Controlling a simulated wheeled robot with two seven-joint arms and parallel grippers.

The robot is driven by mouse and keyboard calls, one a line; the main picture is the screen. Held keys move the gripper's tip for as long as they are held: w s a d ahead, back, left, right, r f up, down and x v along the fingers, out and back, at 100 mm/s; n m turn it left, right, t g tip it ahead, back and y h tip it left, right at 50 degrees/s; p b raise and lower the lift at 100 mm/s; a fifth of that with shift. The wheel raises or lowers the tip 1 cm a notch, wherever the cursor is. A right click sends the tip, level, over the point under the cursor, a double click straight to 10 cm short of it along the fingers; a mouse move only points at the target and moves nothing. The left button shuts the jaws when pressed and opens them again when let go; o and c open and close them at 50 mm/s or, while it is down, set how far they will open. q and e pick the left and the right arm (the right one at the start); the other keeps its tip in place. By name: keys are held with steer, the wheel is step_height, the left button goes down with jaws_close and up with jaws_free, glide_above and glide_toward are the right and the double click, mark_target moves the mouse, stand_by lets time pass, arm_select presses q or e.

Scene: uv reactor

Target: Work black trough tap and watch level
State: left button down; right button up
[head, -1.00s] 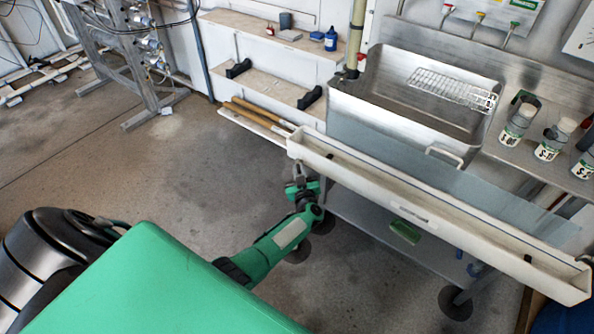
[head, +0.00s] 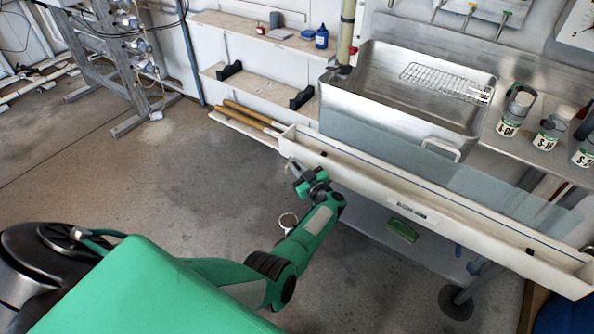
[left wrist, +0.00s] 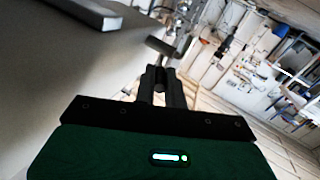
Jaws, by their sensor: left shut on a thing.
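The long white trough (head: 415,209) runs along the front of the steel sink, with a small dark label on its front wall. My left gripper (head: 297,168) is just below the trough's left end, in front of its wall. In the left wrist view its fingers (left wrist: 164,74) are close together, shut on a small dark piece (left wrist: 161,46) with metal fittings beyond it. This looks like the tap's handle, but the fingers hide most of it. I cannot tell how far the tap is turned. No water level can be made out inside the trough. My right gripper is not in view.
A steel sink (head: 375,100) with a wire rack (head: 447,82) stands behind the trough. Several labelled bottles (head: 548,135) stand on the right counter. A green item (head: 402,231) lies on the shelf below. The floor to the left (head: 150,185) is clear.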

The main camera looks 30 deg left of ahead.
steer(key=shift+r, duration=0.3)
arm_select(q)
steer(key=c, duration=1.5)
jaws_free()
